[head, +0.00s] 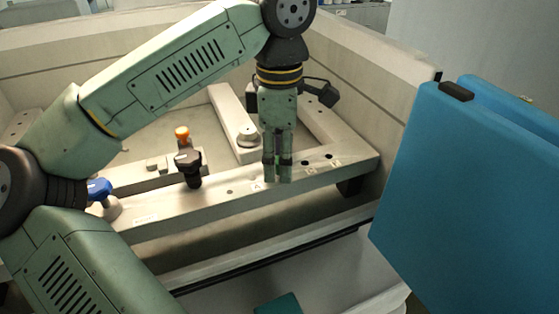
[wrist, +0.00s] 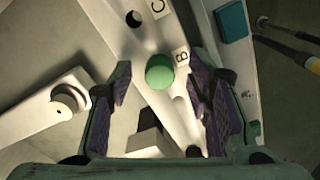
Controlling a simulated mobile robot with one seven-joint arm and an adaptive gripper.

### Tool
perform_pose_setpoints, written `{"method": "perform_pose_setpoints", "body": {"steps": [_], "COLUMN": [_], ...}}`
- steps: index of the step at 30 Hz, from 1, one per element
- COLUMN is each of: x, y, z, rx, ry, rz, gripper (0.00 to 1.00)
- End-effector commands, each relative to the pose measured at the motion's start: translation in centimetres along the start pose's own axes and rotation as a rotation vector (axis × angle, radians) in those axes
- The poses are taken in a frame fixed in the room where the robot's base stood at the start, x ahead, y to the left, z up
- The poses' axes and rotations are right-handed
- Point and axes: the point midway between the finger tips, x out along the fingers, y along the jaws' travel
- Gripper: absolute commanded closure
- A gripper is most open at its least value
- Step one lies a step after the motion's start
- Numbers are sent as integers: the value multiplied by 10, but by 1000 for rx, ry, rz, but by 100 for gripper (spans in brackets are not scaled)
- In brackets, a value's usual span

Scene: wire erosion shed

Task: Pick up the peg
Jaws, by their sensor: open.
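In the wrist view the peg shows as a round green top (wrist: 160,70) on the pale rail (wrist: 130,45), beside a label marked B. It lies between the two open fingers of my gripper (head: 277,180), with a gap on each side. How deep the peg sits in the rail cannot be told. In the head view my gripper points straight down over the front rail (head: 225,192), fingertips close to its top. I cannot make out the peg there; the fingers appear to hide it.
A black clamp (head: 190,168), an orange knob (head: 182,133) and a blue-handled knob (head: 99,189) stand left of my gripper. A round pale knob (head: 247,135) sits just behind it. A large blue panel (head: 470,200) rises at right. Open holes dot the rail.

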Motion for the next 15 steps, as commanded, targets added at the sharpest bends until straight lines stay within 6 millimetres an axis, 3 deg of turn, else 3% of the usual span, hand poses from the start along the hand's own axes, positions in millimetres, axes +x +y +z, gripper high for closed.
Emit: {"method": "perform_pose_setpoints", "body": {"steps": [7, 15], "x": [2, 2], "y": [0, 0], "z": [0, 0], "rx": [-1, -1], "ry": [0, 0], "rz": [1, 1], "gripper": [54, 72]}}
